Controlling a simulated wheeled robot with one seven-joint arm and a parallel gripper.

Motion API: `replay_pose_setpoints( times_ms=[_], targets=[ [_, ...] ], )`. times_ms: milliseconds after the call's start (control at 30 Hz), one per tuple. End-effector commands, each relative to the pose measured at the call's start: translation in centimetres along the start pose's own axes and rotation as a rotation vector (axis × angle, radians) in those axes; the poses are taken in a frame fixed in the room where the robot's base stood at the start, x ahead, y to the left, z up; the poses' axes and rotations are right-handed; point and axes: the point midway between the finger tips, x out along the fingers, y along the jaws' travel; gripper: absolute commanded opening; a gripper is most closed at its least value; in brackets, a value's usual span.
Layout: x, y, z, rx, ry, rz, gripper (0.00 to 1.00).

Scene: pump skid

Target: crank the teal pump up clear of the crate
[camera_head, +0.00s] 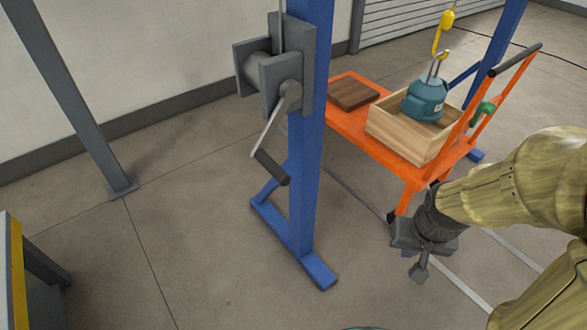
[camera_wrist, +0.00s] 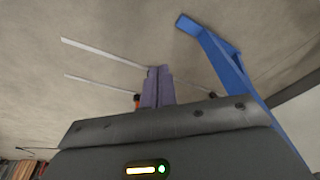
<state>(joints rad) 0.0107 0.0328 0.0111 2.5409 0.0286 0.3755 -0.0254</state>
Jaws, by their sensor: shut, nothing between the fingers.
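The teal pump (camera_head: 423,101) sits upright in the wooden crate (camera_head: 396,139), its lower part hidden by the crate's front wall. A yellow hook (camera_head: 446,20) meets the lifting loop above the pump. The grey winch (camera_head: 287,82) is on a blue post. Its crank arm (camera_head: 272,128) slants down left to a dark grip (camera_head: 270,167). My gripper (camera_head: 418,272) is shut and empty, pointing down, well to the right of the crank grip and below it in the picture. In the wrist view its closed fingers (camera_wrist: 153,76) point at the floor; no crank shows there.
The crate rides on an orange cart (camera_head: 348,124) with a brown block (camera_head: 353,94) beside it. The blue post (camera_head: 306,150) has feet spreading on the floor, also in the wrist view (camera_wrist: 222,62). A grey post stands left. Open floor lies between the posts.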

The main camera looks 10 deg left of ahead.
Motion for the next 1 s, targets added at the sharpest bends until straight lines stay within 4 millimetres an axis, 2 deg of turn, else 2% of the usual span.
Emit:
replay_pose_setpoints(
  times_ms=[233, 467, 767, 1000],
  targets=[
    [1.5, -1.7, -0.5, 0.009, -0.243, -0.107, 0.00],
    [3.1, -5.2, -0.9, 0.031, -0.488, -0.335, 0.00],
    [3.8, -11.1, -2.8, 0.083, -0.699, -0.767, 0.00],
    [3.2, -14.8, -6.3, 0.171, -0.730, -1.194, 0.00]
  ],
)
